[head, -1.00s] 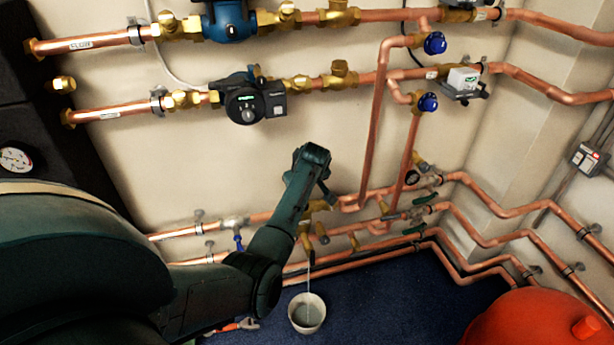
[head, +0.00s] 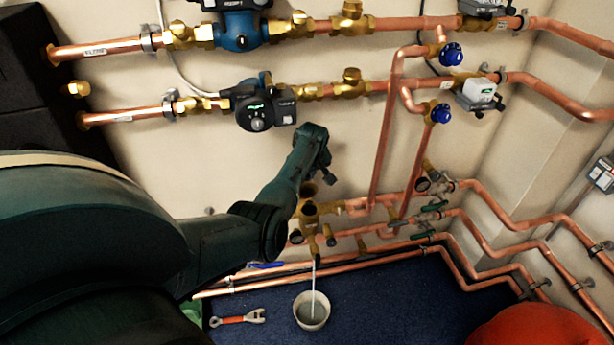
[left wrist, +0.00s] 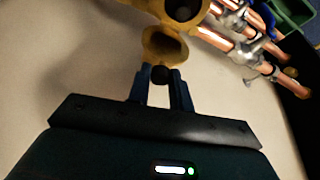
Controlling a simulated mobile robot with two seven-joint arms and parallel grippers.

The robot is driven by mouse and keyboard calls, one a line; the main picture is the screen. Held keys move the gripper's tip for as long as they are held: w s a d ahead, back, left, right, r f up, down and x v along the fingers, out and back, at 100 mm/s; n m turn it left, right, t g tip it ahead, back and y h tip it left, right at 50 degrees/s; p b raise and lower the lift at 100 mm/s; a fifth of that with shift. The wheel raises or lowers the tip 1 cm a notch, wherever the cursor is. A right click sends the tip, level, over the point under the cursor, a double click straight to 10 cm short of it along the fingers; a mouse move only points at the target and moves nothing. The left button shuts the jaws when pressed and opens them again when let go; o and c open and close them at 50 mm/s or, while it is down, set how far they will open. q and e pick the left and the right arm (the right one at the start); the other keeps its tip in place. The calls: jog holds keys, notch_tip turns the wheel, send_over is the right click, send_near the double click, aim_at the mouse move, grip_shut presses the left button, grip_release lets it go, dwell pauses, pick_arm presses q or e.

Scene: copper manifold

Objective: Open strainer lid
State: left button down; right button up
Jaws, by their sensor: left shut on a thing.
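The brass strainer body (head: 313,215) sits on the lower pipework in the head view, its round dark mouth uncovered. It also shows at the top of the left wrist view (left wrist: 184,14). The brass strainer lid (head: 308,190) is tilted up above the mouth, and its hollow side shows in the left wrist view (left wrist: 163,46). Lid and body look very close; I cannot tell if they are joined. My left gripper (left wrist: 160,76) is shut on the lid's dark round knob; in the head view the arm partly hides this. My right gripper is not in view.
A thin stream falls from below the strainer into a white bucket (head: 311,311) on the blue floor. A red-handled wrench (head: 238,318) lies left of it. Copper pipes (head: 480,200) run close around, with a pump (head: 257,110) above. A red rounded object (head: 535,328) stands at lower right.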

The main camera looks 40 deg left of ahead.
pick_arm(q)
jog(key=shift+w+a+r, duration=0.3)
jog(key=shift+r, duration=0.15)
jog(key=c, duration=1.6)
grip_release()
jog(key=o, duration=0.3)
jog(key=shift+s+d+f, duration=0.1)
jog(key=shift+d+f, duration=0.05)
jog(key=shift+f, duration=0.1)
jog(key=p+v, duration=0.2)
jog(key=v, duration=0.5)
jog(key=shift+s+r, duration=0.15)
jog(key=shift+r, duration=0.1)
jog(key=shift+d, duration=0.1)
jog(key=shift+c, duration=0.3)
